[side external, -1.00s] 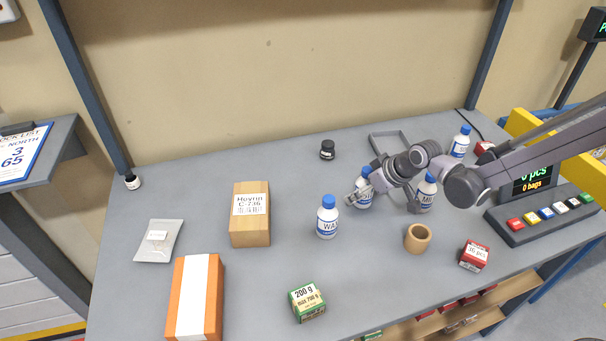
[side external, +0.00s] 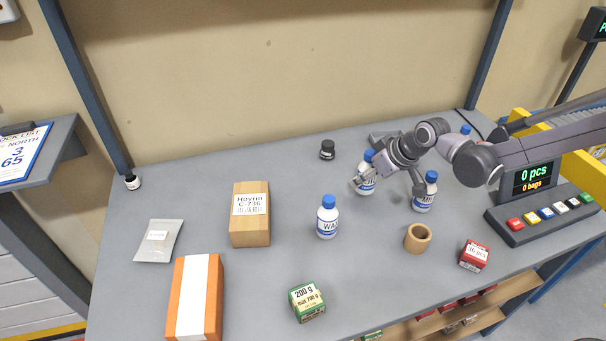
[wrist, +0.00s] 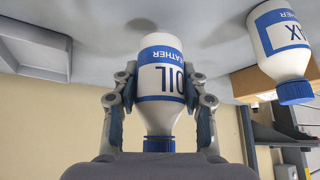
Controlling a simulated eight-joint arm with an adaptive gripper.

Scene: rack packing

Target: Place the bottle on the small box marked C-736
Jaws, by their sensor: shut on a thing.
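My gripper (wrist: 160,88) is shut on a white bottle with a blue cap and a blue-banded label reading OIL LEATHER (wrist: 160,55). In the side view this bottle (side external: 366,187) is held upright a little above the table, partly covered by my fingers. The small box marked C-736 (side external: 250,238) is light brown with a white label on its top. It stands to the left of my gripper, with a WAX bottle (side external: 327,223) between them. The box top is bare apart from its label.
Another blue-capped bottle (side external: 425,203) stands just right of my gripper. A brown ring-shaped cup (side external: 417,240), a green box (side external: 307,303) and an orange box (side external: 185,300) stand nearer the front. A dark jar (side external: 327,150) and a grey tray (wrist: 35,50) are farther back.

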